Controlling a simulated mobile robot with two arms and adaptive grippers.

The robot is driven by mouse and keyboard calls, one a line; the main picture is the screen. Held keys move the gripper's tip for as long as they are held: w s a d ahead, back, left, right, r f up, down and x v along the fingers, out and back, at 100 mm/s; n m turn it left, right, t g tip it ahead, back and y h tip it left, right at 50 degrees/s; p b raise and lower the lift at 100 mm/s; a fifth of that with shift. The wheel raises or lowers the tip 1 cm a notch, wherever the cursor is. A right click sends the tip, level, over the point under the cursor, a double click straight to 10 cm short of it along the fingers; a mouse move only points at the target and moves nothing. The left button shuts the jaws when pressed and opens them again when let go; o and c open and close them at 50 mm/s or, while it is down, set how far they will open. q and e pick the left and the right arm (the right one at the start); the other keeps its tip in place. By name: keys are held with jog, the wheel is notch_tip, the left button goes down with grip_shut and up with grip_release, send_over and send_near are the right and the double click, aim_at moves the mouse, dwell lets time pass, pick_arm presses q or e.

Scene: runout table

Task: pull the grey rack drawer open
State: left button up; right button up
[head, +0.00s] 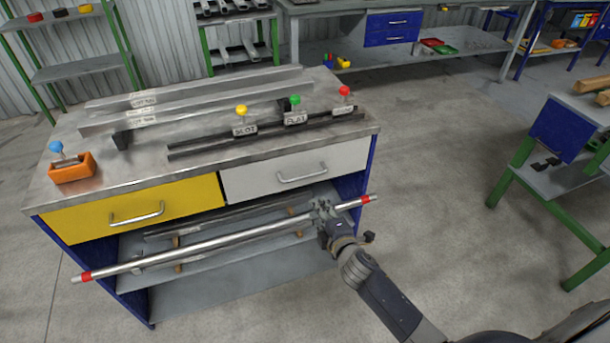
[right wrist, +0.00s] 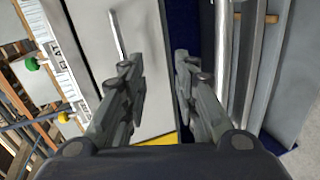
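The grey drawer (head: 245,185) is shut, at the right of the bench front, with a silver bar handle (head: 302,173). In the right wrist view the drawer front (right wrist: 152,60) shows behind the fingers, and its handle (right wrist: 115,35) lies left of the finger gap, partly hidden by the left finger. My right gripper (head: 322,208) is below the drawer handle in the head view, overlapping the long bar. In the wrist view the right gripper (right wrist: 157,65) is open, with nothing between its fingers. My left gripper is not in view.
A yellow drawer (head: 75,218) is left of the grey one. A long red-ended bar (head: 200,246) crosses the bench front below the drawers. The floor (head: 430,160) right of the bench is clear.

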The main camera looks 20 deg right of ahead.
jog(key=n+t, duration=0.1)
send_near(305, 177)
jog(key=w, duration=0.3)
jog(key=w+f, duration=0.1)
jog(key=w, duration=0.3)
jog(key=w+f+b, duration=0.1)
jog(key=w, duration=0.2)
jog(key=shift+w+f, duration=0.15)
jog(key=shift+f, duration=0.05)
jog(key=shift+d, duration=0.1)
jog(key=shift+c, duration=0.3)
grip_shut()
